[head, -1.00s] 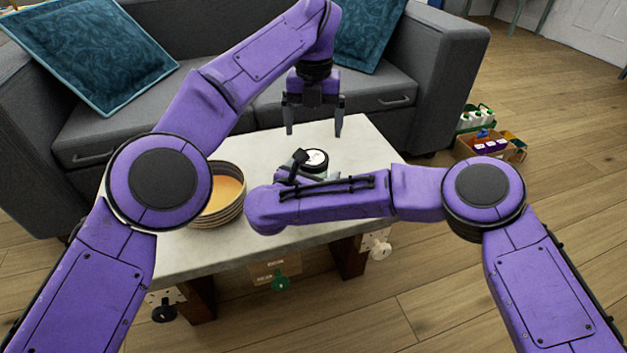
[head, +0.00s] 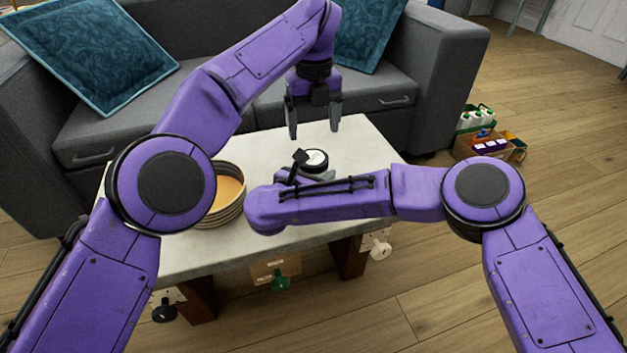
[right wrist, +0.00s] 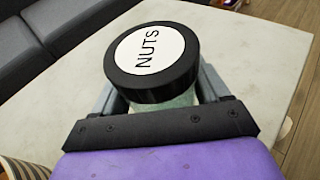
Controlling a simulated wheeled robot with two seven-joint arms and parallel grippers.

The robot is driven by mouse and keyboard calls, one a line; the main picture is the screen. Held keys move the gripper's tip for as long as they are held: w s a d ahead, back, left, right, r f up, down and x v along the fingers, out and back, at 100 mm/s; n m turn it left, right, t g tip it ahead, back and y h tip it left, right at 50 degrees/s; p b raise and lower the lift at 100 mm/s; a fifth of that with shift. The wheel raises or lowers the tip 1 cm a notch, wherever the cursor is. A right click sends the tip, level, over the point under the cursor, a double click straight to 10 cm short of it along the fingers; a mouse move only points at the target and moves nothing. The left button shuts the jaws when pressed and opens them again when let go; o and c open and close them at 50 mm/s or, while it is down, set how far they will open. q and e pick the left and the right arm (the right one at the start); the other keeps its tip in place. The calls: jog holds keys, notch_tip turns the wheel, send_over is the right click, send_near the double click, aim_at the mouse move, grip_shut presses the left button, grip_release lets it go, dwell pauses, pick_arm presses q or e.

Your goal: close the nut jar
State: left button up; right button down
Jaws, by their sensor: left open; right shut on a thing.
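The nut jar has a black lid with a white "NUTS" label (right wrist: 150,58), seated on top of the jar in the right wrist view; in the head view the lid (head: 315,158) shows behind my right arm. The pale jar body (right wrist: 178,102) shows below the lid. My right gripper (right wrist: 165,95) is shut on the jar body, one finger on each side. Most of the jar and my right fingers are hidden in the head view. My left gripper (head: 314,132) is open and empty, above the lid, fingers pointing down. I cannot tell whether the lid is fully tight.
The jar is at the pale tabletop (head: 250,255). A striped bowl (head: 228,212) stands left of my right arm. A grey sofa (head: 265,118) stands behind the table. A box of bottles (head: 490,146) is on the floor at right.

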aim_at(313, 157)
pick_arm(q)
notch_tip(313, 157, down, 8)
dwell(0.5)
jog(key=shift+c, duration=0.3)
jog(key=c, duration=0.8)
jog(key=o, duration=1.2)
jog(key=shift+r, duration=4.05)
